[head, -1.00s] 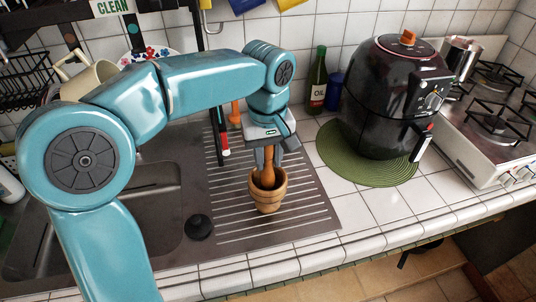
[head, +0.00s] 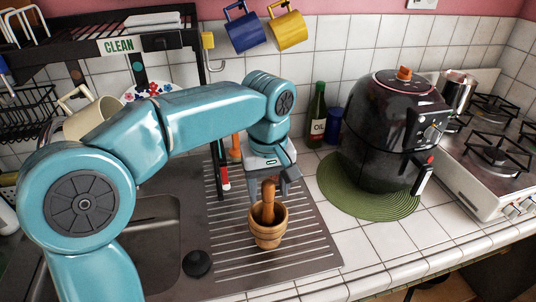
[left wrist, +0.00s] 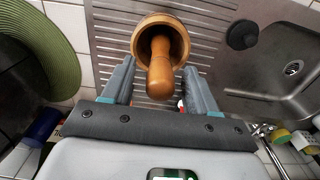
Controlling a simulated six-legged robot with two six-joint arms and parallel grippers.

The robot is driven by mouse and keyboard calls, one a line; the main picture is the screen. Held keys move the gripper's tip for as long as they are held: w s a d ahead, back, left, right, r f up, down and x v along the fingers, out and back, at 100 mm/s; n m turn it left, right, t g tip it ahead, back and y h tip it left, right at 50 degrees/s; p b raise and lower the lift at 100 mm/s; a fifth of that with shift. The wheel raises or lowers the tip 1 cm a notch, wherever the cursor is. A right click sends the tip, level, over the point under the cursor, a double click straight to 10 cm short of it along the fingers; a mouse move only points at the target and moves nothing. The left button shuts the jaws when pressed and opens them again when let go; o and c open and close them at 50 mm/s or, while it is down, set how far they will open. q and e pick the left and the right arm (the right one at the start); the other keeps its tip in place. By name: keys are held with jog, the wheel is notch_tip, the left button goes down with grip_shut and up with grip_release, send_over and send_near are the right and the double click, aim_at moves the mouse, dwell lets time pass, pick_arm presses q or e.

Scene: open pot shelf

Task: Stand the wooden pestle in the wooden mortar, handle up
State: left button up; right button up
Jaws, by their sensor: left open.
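The wooden pestle (head: 268,200) stands in the wooden mortar (head: 267,234) with its handle up, leaning slightly. The mortar stands on the ribbed metal drainboard (head: 313,255). My left gripper (head: 272,188) is open at the handle, behind and above the mortar. In the left wrist view the pestle (left wrist: 160,70) rises from the mortar (left wrist: 176,26), and its handle end lies between the spread fingers (left wrist: 160,84), with gaps on both sides. My right gripper is not in view.
A black air fryer (head: 385,130) stands on a green round mat (head: 345,200) at right. An oil bottle (head: 317,115) and a blue container (head: 333,126) are behind. The sink (head: 155,235) and a black stopper (head: 197,263) are at left. Front drainboard space is clear.

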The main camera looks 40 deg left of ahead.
pick_arm(q)
notch_tip(320, 180, up, 14)
jog(key=p, duration=0.2)
jog(key=shift+p, duration=0.4)
jog(key=shift+r, duration=0.1)
